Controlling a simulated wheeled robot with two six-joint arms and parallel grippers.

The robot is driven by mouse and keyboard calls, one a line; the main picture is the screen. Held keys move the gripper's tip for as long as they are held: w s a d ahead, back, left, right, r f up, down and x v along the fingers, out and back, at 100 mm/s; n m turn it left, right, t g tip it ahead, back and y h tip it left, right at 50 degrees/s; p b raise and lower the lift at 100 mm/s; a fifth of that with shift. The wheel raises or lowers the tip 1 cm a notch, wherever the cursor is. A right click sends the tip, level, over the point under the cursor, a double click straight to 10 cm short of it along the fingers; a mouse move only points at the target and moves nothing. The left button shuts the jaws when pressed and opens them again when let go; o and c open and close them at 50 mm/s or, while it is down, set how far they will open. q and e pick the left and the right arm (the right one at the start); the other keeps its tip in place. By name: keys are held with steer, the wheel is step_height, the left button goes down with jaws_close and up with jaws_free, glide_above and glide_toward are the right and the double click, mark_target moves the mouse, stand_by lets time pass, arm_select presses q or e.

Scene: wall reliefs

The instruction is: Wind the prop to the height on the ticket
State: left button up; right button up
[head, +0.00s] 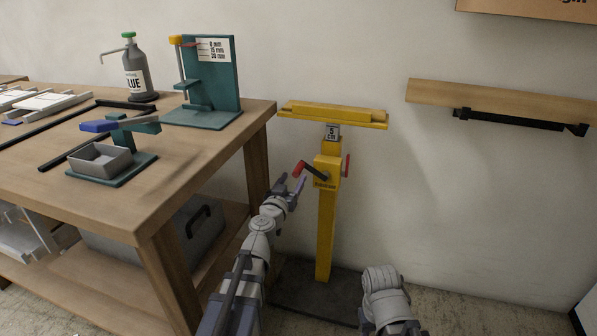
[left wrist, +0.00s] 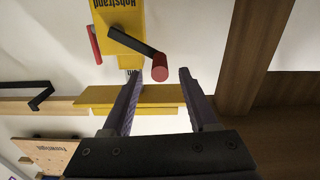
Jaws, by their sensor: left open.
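The yellow prop (head: 327,215) stands upright on a dark base by the wall, with a yellow crossbar (head: 350,117) on top. The ticket (head: 332,132) below the crossbar reads "5 cm". The crank has a black arm (head: 315,172) and a red grip (head: 298,169); the red grip (left wrist: 160,70) also shows in the left wrist view. A red lever (head: 347,166) is on the prop's right side. My left gripper (head: 290,185) is open just below the crank grip. In the left wrist view the grip appears between the fingertips; contact is not clear. My right gripper is out of view.
A wooden workbench (head: 165,200) stands left of the prop, holding a glue bottle (head: 137,75), a teal gauge stand (head: 222,90) and a grey tray (head: 100,160). A wooden wall board (head: 500,98) with a black bar is at right. Floor right of the prop looks clear.

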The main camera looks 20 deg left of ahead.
mark_target(298, 170)
arm_select(q)
steer(key=w, duration=0.6)
steer(key=shift+d, duration=0.1)
jaws_close()
stand_by(1.2)
